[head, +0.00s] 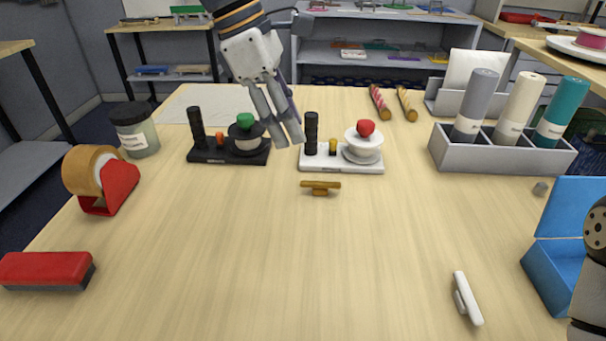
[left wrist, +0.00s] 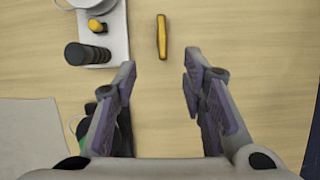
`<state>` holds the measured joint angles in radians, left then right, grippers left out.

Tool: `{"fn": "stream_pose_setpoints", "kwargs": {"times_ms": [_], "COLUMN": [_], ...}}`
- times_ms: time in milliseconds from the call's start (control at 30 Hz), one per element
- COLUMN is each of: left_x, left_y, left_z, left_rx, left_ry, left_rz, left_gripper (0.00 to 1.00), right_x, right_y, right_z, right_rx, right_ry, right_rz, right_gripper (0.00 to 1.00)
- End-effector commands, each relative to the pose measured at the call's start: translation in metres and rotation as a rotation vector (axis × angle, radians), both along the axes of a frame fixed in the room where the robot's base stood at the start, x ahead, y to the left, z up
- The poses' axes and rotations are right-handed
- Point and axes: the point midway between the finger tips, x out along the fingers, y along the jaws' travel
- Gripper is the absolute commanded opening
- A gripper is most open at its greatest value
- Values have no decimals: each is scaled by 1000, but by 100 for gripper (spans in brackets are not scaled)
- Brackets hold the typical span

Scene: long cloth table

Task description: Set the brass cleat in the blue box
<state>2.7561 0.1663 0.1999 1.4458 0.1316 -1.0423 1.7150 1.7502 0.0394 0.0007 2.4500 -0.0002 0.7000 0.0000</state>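The brass cleat (head: 320,187) lies on the table near the middle, just in front of the white base. It also shows in the left wrist view (left wrist: 162,36), beyond and between the fingertips. My left gripper (head: 289,138) is above the table, behind and left of the cleat. In the left wrist view the gripper (left wrist: 158,76) is open, with nothing between its fingers. The blue box (head: 548,276) stands at the right edge with its lid raised. My right arm hides part of it. My right gripper is out of view.
A white cleat (head: 466,299) lies at front right. The white base (head: 340,166) and black base (head: 228,156) carry upright posts and spools. A grey holder (head: 500,160) with rolls stands at back right. A red tape dispenser (head: 112,188) is at left. The front middle is clear.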

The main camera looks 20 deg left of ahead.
Motion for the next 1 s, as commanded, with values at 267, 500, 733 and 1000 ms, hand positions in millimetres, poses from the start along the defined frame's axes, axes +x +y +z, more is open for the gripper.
{"fn": "stream_pose_setpoints", "kwargs": {"times_ms": [267,500,733,1000], "left_x": [1,4,6,7], "left_y": [-17,-31,-48,-51], "left_z": [-31,-65,-104,-108], "left_rx": [-24,-24,-22,-22], "left_ry": [38,32,32,25], "left_rz": [59,59,55,56], "left_gripper": [38,38,38,38], "right_x": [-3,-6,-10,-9], "right_y": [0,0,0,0], "right_z": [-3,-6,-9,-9], "right_rx": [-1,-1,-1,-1], "right_ry": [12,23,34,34], "right_rz": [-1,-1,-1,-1], "right_gripper": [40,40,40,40]}}
